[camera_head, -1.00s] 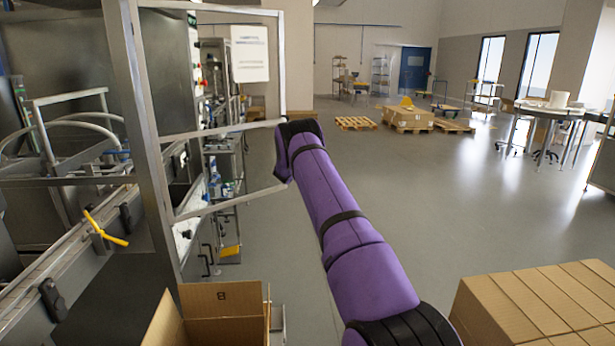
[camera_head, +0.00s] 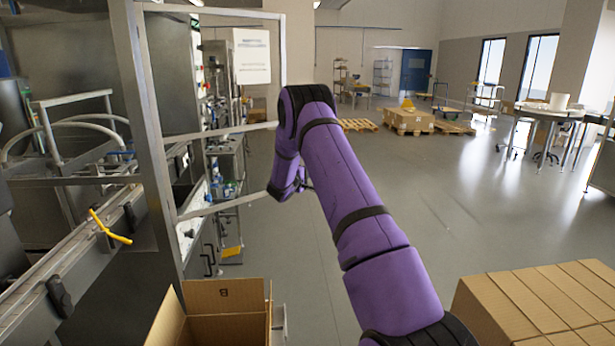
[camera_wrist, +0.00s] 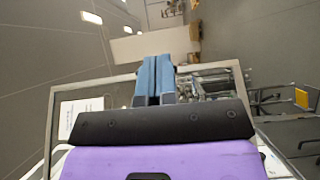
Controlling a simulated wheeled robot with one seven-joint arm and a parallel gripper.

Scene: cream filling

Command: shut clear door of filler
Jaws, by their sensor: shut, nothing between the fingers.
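The clear door of the filler stands open, its metal frame (camera_head: 210,10) reaching out to the right from the machine's upright post. A white paper sheet (camera_head: 251,56) shows within the frame. In the wrist view the door frame (camera_wrist: 95,86) spans the picture behind my gripper (camera_wrist: 154,68). The blue fingers are together and empty, and overlap the frame's long edge; I cannot tell whether they touch it. In the head view my purple arm covers part of the door's outer side, and the fingers are hidden.
The filler's conveyor rail (camera_head: 75,255) with a yellow handle (camera_head: 109,228) lies at the left. An open carton (camera_head: 225,298) stands below the door, and closed cartons (camera_head: 540,305) are stacked at the lower right. The floor (camera_head: 440,200) between them and the far pallets is clear.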

